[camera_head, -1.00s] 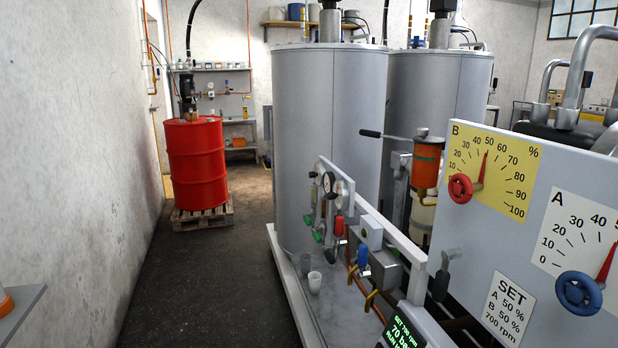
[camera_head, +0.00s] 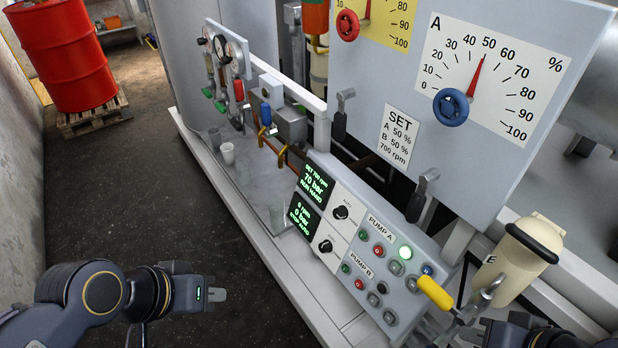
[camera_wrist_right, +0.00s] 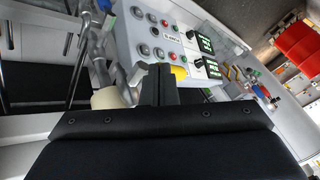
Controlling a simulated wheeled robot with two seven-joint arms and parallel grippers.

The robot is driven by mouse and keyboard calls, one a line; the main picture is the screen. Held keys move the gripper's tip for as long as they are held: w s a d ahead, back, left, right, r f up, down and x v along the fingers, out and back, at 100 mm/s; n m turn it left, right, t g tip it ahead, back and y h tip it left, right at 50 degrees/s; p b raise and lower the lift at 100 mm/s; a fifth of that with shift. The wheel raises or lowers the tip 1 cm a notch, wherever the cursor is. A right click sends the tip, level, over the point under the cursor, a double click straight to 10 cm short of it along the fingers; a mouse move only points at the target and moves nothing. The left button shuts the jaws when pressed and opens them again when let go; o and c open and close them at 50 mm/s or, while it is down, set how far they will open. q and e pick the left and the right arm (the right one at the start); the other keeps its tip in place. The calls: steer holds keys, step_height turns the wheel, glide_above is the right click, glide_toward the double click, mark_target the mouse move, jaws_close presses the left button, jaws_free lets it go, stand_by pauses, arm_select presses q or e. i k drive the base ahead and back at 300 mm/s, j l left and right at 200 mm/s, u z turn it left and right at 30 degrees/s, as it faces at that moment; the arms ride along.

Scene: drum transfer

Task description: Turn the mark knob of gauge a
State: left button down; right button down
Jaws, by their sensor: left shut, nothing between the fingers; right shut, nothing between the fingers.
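Gauge A (camera_head: 500,75) is a white dial on the grey board at the upper right of the head view. Its blue knob (camera_head: 451,107) sits at the dial's lower left. The red needle (camera_head: 476,78) points up at about 50. My left gripper (camera_head: 215,294) is shut and empty over the floor at lower left, far from the knob. My right gripper (camera_head: 478,334) is at the bottom right edge, partly cut off, below the knob and apart from it. The right wrist view shows its fingers (camera_wrist_right: 160,84) shut with nothing between them.
The pump panel (camera_head: 385,265) with buttons and a yellow handle (camera_head: 434,292) lies below the board, close to my right gripper. A cream canister (camera_head: 512,262) stands right of it. Gauge B's red knob (camera_head: 347,25) is left of gauge A. A sign (camera_head: 398,135) reads A 50 %.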

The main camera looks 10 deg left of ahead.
mark_target(201, 41)
steer(key=i+j, duration=0.15)
steer(key=j, duration=0.2)
steer(key=i+j, duration=0.15)
steer(key=j, duration=0.2)
steer(key=i+j, duration=0.15)
steer(key=j, duration=0.2)
steer(key=i+j+z, duration=0.1)
steer(key=j, duration=0.25)
steer(key=i+j, duration=0.2)
steer(key=j, duration=0.15)
steer(key=i+j, duration=0.2)
steer(key=j, duration=0.15)
steer(key=i+j+z, duration=0.1)
steer(key=j, duration=0.25)
steer(key=i+j, duration=0.25)
steer(key=j, duration=0.15)
steer(key=i+j, duration=0.2)
steer(key=j, duration=0.15)
steer(key=i+j, duration=0.15)
steer(key=j, duration=0.25)
steer(key=i+j+z, duration=0.1)
steer(key=j, duration=0.25)
steer(key=i, duration=0.3)
